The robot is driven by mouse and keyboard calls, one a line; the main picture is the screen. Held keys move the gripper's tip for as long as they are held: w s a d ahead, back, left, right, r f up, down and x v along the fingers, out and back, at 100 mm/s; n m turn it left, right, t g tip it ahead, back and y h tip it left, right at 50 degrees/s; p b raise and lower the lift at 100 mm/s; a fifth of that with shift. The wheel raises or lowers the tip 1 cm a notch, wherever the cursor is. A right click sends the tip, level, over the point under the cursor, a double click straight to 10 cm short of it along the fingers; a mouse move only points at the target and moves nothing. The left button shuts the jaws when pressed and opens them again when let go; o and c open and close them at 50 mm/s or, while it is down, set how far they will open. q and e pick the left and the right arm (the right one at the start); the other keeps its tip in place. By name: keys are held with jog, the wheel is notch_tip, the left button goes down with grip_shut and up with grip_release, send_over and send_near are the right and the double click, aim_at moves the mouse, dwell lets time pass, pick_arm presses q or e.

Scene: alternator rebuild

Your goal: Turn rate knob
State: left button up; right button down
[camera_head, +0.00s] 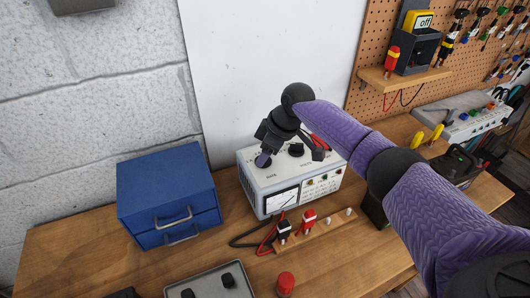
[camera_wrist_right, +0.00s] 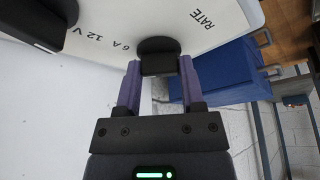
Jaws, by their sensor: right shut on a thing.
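The rate knob (camera_wrist_right: 158,58) is a black knob on the white top face of the charger box, near the printed word RATE in the right wrist view. My right gripper (camera_wrist_right: 158,80) is shut on this knob, with a purple finger on each side of it. In the head view my right gripper (camera_head: 264,158) reaches down onto the top of the charger (camera_head: 262,183), at its left knob. A second black knob (camera_head: 296,150) sits to the right on the same top; part of a black knob (camera_wrist_right: 52,22) also shows in the right wrist view. My left gripper is not in view.
A blue drawer box (camera_head: 165,185) stands left of the charger. Black and red clamps (camera_head: 308,220) sit on a wooden strip in front. A grey tray (camera_head: 210,283) and a red-topped item (camera_head: 285,284) are at the front edge. A pegboard (camera_head: 400,30) holds tools at right.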

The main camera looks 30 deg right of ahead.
jog(key=n+b, duration=0.1)
jog(key=n, duration=0.1)
jog(key=shift+w+f+n+g+y+b, duration=0.1)
jog(key=shift+f+n+g+y+b, duration=0.1)
jog(key=shift+n+g+y+b, duration=0.15)
jog(key=n+g+b, duration=0.1)
jog(key=n+b, duration=0.2)
jog(key=shift+y, duration=0.25)
jog(key=shift+w+n+g+b, duration=0.1)
jog(key=shift+n+g+b, duration=0.15)
jog(key=shift+n+b, duration=0.4)
jog(key=shift+r+n+b, duration=0.1)
jog(key=shift+n+b, duration=0.2)
jog(key=shift+b, duration=0.1)
jog(key=shift+r+n+g, duration=0.1)
jog(key=shift+n+g, duration=0.2)
jog(key=shift+d, duration=0.1)
jog(key=shift+c, duration=1)
grip_release()
